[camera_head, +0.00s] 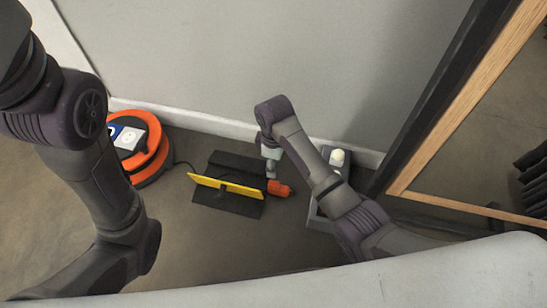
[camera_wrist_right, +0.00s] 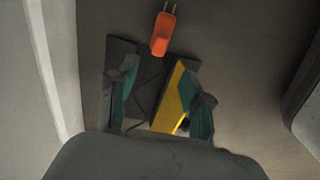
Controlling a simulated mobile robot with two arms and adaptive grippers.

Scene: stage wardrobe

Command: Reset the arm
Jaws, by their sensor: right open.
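My right arm reaches in from the lower right in the head view. Its gripper (camera_head: 270,163) points down above a dark flat piece on the floor. In the right wrist view the two teal fingers (camera_wrist_right: 160,75) are spread apart with nothing held between them. An orange plug with two prongs (camera_wrist_right: 163,32) lies beyond the fingertips; it also shows beside the dark piece in the head view (camera_head: 279,188). My left arm shows at the left of the head view, but its gripper is out of view.
A dark floor piece (camera_head: 240,207) carries a yellow strip (camera_head: 226,184). An orange cable reel (camera_head: 148,163) stands left by the wall, with a dark cable. A grey tray (camera_head: 314,212) holding a whitish object (camera_head: 337,157) is at the right. A wood-framed mirror (camera_head: 440,128) stands further right.

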